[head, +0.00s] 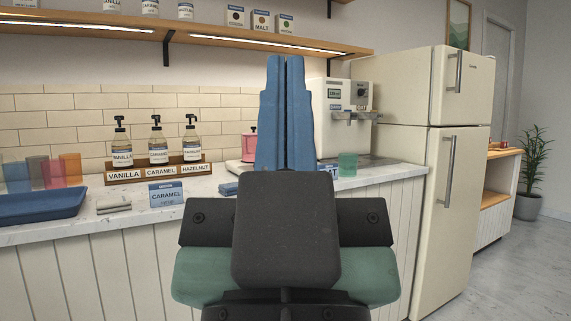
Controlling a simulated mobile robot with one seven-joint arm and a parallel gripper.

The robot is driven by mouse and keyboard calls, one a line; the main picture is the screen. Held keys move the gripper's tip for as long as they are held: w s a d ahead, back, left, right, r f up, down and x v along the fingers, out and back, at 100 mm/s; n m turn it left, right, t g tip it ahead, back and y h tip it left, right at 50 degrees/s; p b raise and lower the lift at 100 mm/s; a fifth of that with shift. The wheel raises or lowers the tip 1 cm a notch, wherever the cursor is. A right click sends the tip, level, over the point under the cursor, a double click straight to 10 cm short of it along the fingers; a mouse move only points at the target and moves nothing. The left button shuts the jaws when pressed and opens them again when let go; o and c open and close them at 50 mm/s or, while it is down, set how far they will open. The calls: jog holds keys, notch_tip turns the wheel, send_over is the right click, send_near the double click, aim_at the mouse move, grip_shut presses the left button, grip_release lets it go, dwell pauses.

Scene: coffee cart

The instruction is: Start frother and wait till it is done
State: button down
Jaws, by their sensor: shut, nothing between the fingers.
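My gripper (285,66) is in the middle of the head view, its two blue fingers pressed together and empty. A pink pitcher (249,147) stands on a low pale base (236,169) on the counter, just left of my fingers. This may be the frother; its right part is hidden behind the fingers, and no button or light on it can be made out. A white machine (333,135) with a small display, a dark knob and a metal spout stands to the right of my fingers, partly hidden by them. A green cup (347,164) stands below its spout.
The marble counter (130,218) holds a blue tray (42,207), coloured cups (50,172), a syrup rack (158,171) with pump bottles, a folded cloth (114,205) and a caramel card (166,194). A shelf (200,40) hangs above.

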notch_tip(320, 180, up, 38)
jog(key=p, duration=3.7)
jog(key=shift+f, duration=0.25)
